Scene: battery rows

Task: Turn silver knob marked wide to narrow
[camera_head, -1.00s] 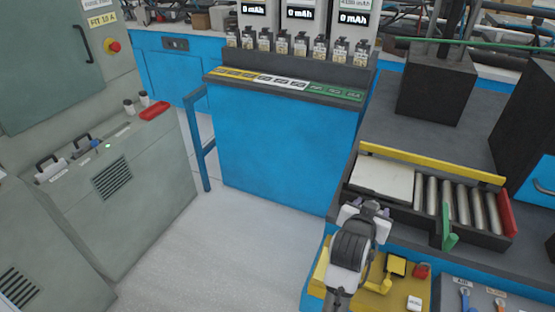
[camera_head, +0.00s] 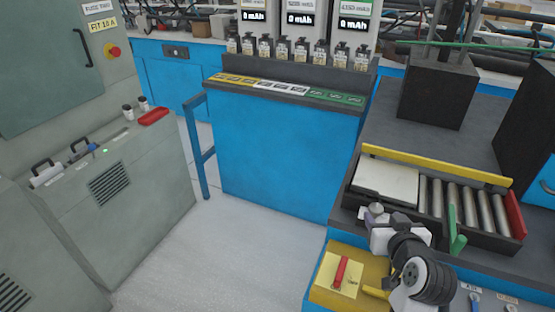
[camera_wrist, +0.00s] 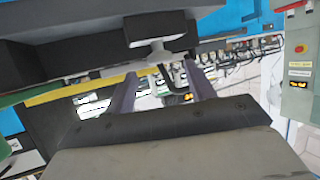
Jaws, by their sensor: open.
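A silver knob (camera_head: 376,208) shows at the front edge of the bench, below the white plate of the roller unit. In the wrist view a pale grey knob (camera_wrist: 155,50) sticks out from a dark block, ahead of the fingers. No wide or narrow marking is readable. My gripper (camera_head: 374,218) is right by the knob in the head view and partly hides it. In the wrist view my gripper (camera_wrist: 160,70) is open, with one finger to each side of the knob's line. Whether the fingers reach around the knob I cannot tell.
The roller unit (camera_head: 450,195) has a yellow rail (camera_head: 435,167) behind and a green lever (camera_head: 455,235) in front. A yellow box with a red handle (camera_head: 341,272) stands just left of my arm. Open floor (camera_head: 225,260) lies further left.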

